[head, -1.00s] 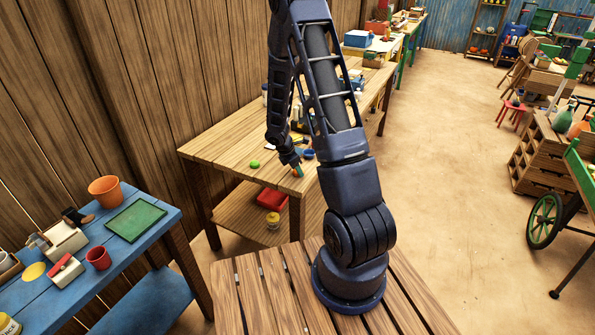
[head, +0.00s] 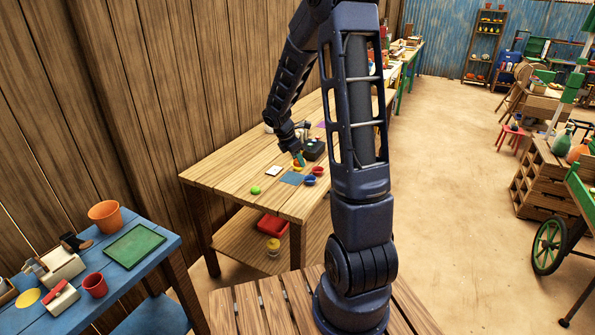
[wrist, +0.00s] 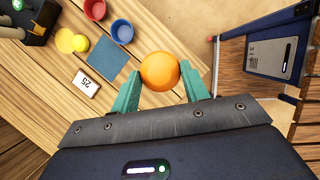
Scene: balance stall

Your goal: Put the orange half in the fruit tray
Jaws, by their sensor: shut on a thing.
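My gripper (wrist: 164,88) is shut on the round orange half (wrist: 160,71), which sits between its teal fingertips in the wrist view. Its cut face cannot be made out there. In the head view my gripper (head: 299,160) is small, over the far wooden table (head: 225,178), and a bit of orange shows by its tips. I cannot tell for sure which thing is the fruit tray. A flat green tray-like panel (head: 135,246) lies on the blue table at left.
Near my gripper are a blue square (wrist: 107,58), a white card marked 25 (wrist: 86,83), a red cup (wrist: 95,9), a blue cup (wrist: 122,31), a yellow object (wrist: 66,41) and a black device (wrist: 32,22). A green fruit (head: 255,190) lies nearer the table's front.

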